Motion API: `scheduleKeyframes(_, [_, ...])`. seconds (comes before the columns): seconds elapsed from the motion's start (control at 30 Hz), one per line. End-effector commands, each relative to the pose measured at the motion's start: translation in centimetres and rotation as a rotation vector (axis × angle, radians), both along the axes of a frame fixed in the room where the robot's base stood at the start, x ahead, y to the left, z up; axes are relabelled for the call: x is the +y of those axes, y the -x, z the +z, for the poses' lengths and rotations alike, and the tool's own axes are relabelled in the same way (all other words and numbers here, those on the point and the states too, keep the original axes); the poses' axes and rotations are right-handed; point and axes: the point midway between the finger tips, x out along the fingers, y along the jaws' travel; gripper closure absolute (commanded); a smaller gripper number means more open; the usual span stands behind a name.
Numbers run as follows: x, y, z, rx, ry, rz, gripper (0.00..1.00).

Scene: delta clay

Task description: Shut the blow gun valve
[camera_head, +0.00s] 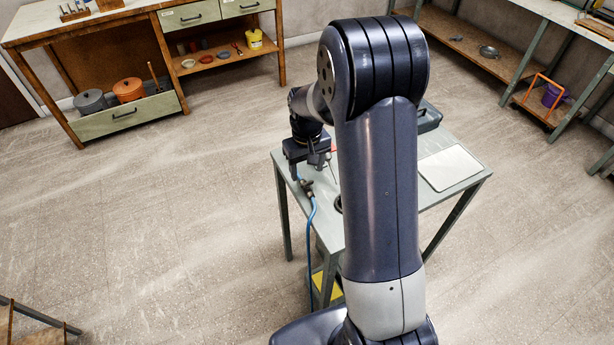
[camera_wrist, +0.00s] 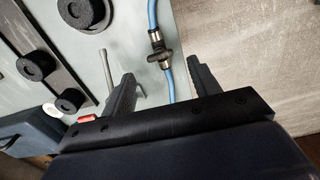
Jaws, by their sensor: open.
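The blow gun valve (camera_head: 306,185) is a small brass and dark fitting on a blue hose (camera_head: 313,212), near the left edge of the grey-green table. In the wrist view the valve (camera_wrist: 158,47) sits in line with the hose (camera_wrist: 167,75), with a dark piece across its middle. The lever's position is too small to tell. My gripper (camera_head: 304,172) is open and empty above the table's left edge. In the wrist view, my gripper (camera_wrist: 161,70) has its fingers either side of the hose, with the valve beyond the fingertips, apparently not touched.
The table (camera_head: 282,158) also bears a pale flat panel (camera_head: 450,167) at right and a dark case (camera_head: 428,117) behind. The wrist view shows black round pieces (camera_wrist: 83,12) and a grey rod (camera_wrist: 104,72) left of the valve. Open floor (camera_head: 170,210) lies left.

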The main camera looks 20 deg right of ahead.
Motion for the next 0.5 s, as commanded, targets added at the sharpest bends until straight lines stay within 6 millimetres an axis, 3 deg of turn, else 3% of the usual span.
scheduleKeyframes(0.2, [0.0, -0.1, 4.3, -0.004, 0.000, 0.000, 0.42])
scheduleKeyframes(0.5, [0.0, 0.0, 6.4, 0.000, 0.000, 0.000, 0.42])
